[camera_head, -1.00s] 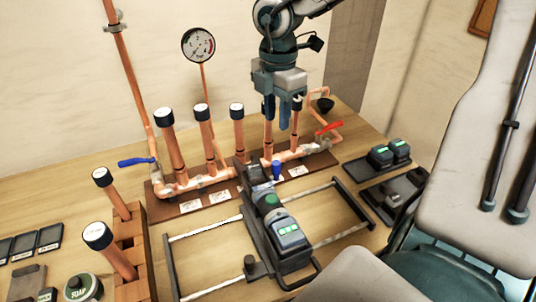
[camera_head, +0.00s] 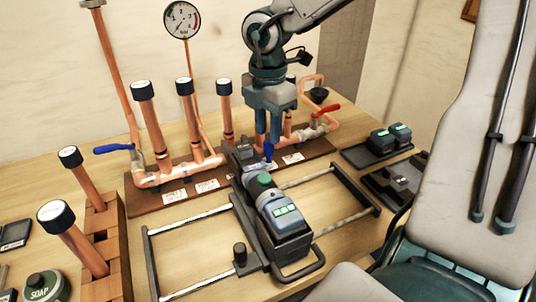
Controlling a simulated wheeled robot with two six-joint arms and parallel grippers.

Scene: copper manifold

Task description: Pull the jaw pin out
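The jaw pin, a small blue pin (camera_head: 269,153), stands upright at the front jaw end of the press tool (camera_head: 284,222). The tool is dark, with a green button and a lit green display, and lies on a metal rail frame (camera_head: 160,270). My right gripper (camera_head: 268,143) points down from above, its two blue-teal fingers apart, with their tips at or just above the pin's head. I cannot tell whether the fingers touch it. My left gripper is out of view.
The copper manifold (camera_head: 190,172) stands behind the tool on a brown board, with upright capped pipes, a gauge (camera_head: 182,20), a blue lever (camera_head: 113,149) and a red lever (camera_head: 322,110). Battery packs (camera_head: 382,142) sit at right. A wooden pipe rack (camera_head: 100,225) stands at left.

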